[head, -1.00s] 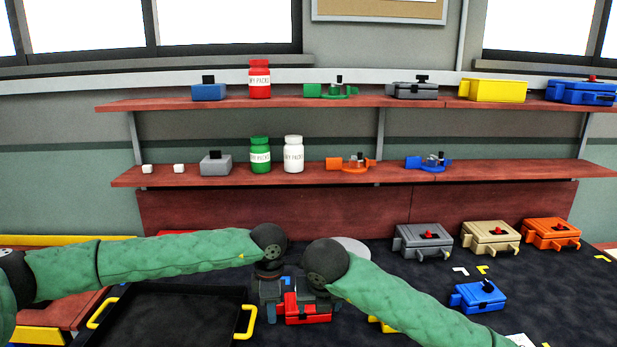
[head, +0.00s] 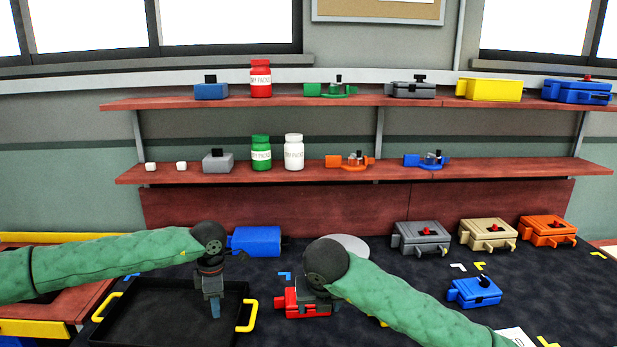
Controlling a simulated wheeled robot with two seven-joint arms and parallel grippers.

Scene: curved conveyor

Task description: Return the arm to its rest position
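My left gripper (head: 213,303) points down over the black tray (head: 160,284), near its right side. Its fingers are seen edge-on, so I cannot tell whether they are open or shut; nothing shows hanging from them. My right gripper (head: 318,303) is low at a red box (head: 291,303) on the dark table, right of the tray. The forearm and wrist hide much of that gripper and part of the box, so its grip cannot be seen.
The tray has yellow handles (head: 246,315). A blue box (head: 257,240) sits behind it. Grey (head: 421,238), tan (head: 487,234) and orange (head: 548,231) boxes stand at the back right, with a smaller blue box (head: 474,292) in front. Two shelves (head: 300,173) hold jars and parts.

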